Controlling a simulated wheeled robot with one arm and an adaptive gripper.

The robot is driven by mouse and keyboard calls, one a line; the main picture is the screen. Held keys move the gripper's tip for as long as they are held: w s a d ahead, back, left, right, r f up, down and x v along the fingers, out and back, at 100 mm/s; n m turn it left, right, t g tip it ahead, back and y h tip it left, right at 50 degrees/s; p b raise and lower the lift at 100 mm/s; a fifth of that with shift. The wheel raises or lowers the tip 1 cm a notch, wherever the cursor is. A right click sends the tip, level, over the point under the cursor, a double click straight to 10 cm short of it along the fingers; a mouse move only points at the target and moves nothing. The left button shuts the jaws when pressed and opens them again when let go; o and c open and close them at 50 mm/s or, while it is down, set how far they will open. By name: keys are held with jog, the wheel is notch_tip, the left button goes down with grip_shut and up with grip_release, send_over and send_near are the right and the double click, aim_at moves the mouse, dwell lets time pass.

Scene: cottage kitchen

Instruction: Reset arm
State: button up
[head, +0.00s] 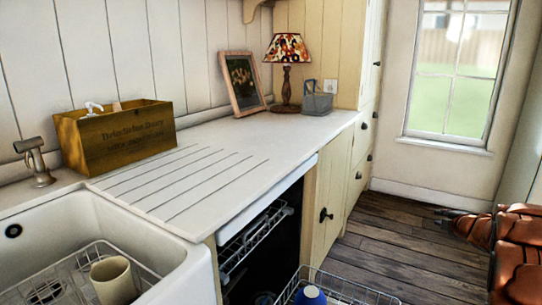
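The task names no object. The white worktop (235,150) runs from the sink to the tall cupboard, with a bare grooved draining area near the sink.
The sink (140,235) holds a wire rack and a beige cup (113,280). An open dishwasher has a lower rack (345,288) pulled out, with a blue item (311,296). A wooden box (118,138), picture frame and lamp (287,75) line the wall.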

jog(key=s+a+r+m+g+h+p, duration=0.1)
jog(key=s+a+r+m+h+p, duration=0.15)
jog(key=r, duration=0.35)
jog(key=s+a+r+m+g+h+p, duration=0.1)
jog(key=r+m+h+p, duration=0.15)
jog(key=r, duration=0.45)
jog(key=s+a+r+m+g+p, duration=0.3)
jog(key=s+a+r+m+p, duration=0.25)
jog(key=s, duration=0.25)
jog(key=s+a+r+m+g+y+p, duration=0.2)
jog(key=s+a+p, duration=0.3)
jog(key=s+a, duration=0.6)
jog(key=s+a+r+m+g+y+p, duration=0.2)
jog(key=s+a+g+p, duration=0.2)
jog(key=s+a, duration=0.7)
jog(key=s+a+r+m+g+y+p, duration=0.2)
jog(key=s+a+p, duration=0.4)
jog(key=s+a, duration=0.5)
jog(key=s+r+g, duration=0.1)
jog(key=s+g, duration=0.1)
jog(key=s, duration=0.4)
jog(key=shift+y+p, duration=0.3)
jog(key=shift+y, duration=0.1)
jog(key=shift+s, duration=0.1)
